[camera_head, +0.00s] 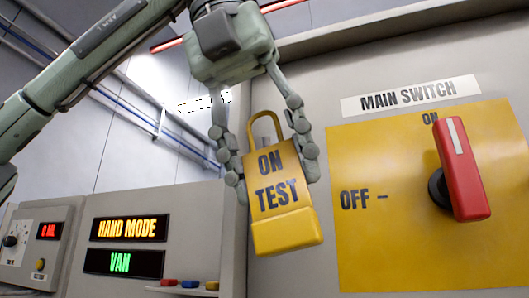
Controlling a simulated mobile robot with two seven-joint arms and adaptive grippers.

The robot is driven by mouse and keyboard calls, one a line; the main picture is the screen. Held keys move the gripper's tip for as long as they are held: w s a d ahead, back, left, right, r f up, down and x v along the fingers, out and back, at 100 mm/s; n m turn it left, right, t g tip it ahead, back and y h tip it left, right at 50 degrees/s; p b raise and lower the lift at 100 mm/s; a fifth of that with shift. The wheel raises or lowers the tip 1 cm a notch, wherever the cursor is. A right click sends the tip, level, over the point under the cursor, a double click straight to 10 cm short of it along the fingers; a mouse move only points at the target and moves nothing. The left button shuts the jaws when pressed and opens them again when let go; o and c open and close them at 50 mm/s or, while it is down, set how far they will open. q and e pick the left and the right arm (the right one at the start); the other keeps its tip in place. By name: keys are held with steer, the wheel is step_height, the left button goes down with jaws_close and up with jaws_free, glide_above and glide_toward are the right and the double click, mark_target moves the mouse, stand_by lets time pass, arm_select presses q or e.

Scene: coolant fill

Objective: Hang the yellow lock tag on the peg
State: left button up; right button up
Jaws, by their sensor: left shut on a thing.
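The yellow lock tag (283,197), lettered "ON TEST", has a yellow loop at its top. It hangs between the fingers of my left gripper (272,172), which is shut on its sides. The tag is tilted slightly and is held in front of the grey cabinet, left of the yellow switch plate. No peg can be made out in this view; the tag and gripper cover part of the cabinet behind them. My right gripper is not in view.
A red switch handle (462,170) sticks out from the yellow plate (385,240) at the right, pointing to "ON". Lit signs (130,228) read "HAND MODE" and "VAN" at lower left. A small shelf (180,291) holds small coloured items.

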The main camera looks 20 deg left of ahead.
arm_select(q)
steer(key=shift+w+f, duration=0.15)
steer(key=shift+w, duration=1.15)
steer(key=shift+w+f, duration=0.2)
steer(key=shift+f, duration=0.05)
steer(key=shift+w+f, duration=0.3)
steer(key=shift+f, duration=0.2)
steer(key=shift+w, duration=0.1)
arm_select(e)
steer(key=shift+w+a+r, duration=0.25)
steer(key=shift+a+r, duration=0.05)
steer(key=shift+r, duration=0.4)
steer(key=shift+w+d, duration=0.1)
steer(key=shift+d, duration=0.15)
